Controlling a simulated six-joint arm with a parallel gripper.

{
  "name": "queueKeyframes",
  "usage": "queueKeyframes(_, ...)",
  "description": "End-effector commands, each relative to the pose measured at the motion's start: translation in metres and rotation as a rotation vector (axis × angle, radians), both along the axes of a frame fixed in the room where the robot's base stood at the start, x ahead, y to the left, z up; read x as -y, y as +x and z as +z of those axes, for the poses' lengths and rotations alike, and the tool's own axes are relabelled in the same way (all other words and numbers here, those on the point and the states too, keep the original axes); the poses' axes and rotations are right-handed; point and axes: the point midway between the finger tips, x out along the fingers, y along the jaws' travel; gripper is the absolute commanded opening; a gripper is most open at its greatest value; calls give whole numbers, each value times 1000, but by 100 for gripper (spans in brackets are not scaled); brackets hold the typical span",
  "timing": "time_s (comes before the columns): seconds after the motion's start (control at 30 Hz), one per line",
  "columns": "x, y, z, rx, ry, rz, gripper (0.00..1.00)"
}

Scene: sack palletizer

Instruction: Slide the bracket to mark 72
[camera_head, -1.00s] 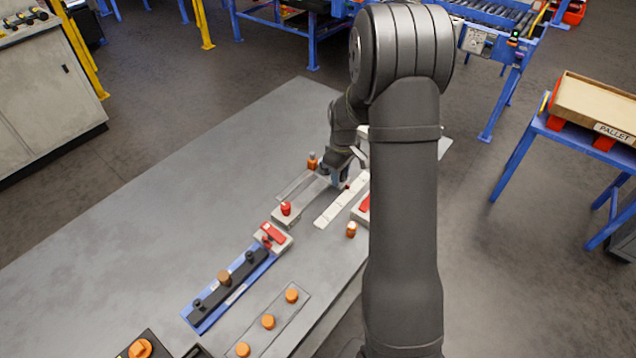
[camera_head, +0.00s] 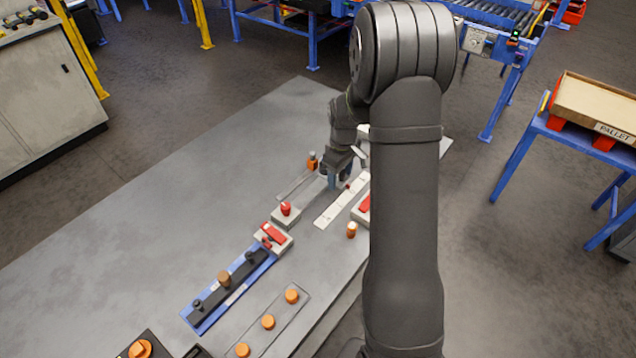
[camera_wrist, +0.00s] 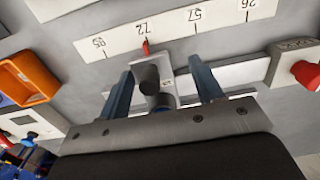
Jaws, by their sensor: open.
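In the wrist view the bracket (camera_wrist: 151,72) is a small grey block with a dark round knob and a red pointer (camera_wrist: 146,46). The pointer meets the lower edge of the white scale (camera_wrist: 170,32) at or very near the 72; exact alignment is hard to tell. My gripper (camera_wrist: 161,70) is open, with one blue finger on each side of the bracket. The left finger is nearer to it and a gap shows at the right finger. In the head view my gripper (camera_head: 340,180) is over the rail beside the scale (camera_head: 335,208), largely hiding the bracket.
A red button box (camera_head: 286,213) stands at the rail's near end, and an orange-topped piece (camera_head: 312,162) is by its far end. A red-switch box (camera_head: 273,236) and a blue fixture (camera_head: 228,290) lie nearer. The left of the grey table (camera_head: 150,210) is clear.

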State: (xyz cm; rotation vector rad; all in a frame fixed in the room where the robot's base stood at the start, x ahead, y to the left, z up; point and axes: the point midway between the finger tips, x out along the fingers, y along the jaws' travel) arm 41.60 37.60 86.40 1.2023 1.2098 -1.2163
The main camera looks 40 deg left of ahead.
Motion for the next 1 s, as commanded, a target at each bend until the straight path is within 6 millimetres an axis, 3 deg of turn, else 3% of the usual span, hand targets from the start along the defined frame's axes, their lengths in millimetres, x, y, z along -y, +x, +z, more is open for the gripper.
queueKeyframes(1.0, -2, 2, 41, 7, 6, 0, 60)
